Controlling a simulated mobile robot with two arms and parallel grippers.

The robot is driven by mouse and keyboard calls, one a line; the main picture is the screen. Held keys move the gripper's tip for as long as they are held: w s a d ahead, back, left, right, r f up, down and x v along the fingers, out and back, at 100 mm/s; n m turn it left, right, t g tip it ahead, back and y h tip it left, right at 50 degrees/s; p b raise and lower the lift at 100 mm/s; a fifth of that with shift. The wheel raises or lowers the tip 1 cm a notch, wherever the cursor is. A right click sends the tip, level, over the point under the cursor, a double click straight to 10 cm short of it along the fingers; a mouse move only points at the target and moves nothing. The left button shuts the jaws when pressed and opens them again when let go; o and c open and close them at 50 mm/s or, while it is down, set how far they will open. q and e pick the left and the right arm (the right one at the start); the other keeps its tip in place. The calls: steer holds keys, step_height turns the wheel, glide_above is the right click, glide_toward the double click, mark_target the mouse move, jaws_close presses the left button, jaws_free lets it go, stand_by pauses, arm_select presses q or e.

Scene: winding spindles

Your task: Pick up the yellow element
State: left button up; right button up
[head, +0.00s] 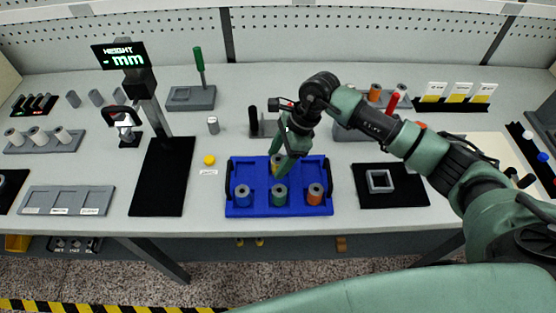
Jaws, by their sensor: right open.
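The yellow element (276,160) is a small spindle standing in the back row of the blue tray (241,167), partly hidden by my right gripper. My right gripper (284,168) reaches in from the right and points down at the yellow element, with its fingers over and in front of it. The jaws are open. I cannot tell whether the fingers touch the spindle. My left gripper is not in view.
A blue spindle (242,195), a green spindle (279,195) and an orange spindle (315,194) stand in the tray's front row. A yellow button (209,159) is left of the tray. A black mat (408,187) with a square frame (380,187) lies right of it.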

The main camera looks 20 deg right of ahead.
steer(key=c, duration=1.3)
steer(key=shift+r, duration=0.1)
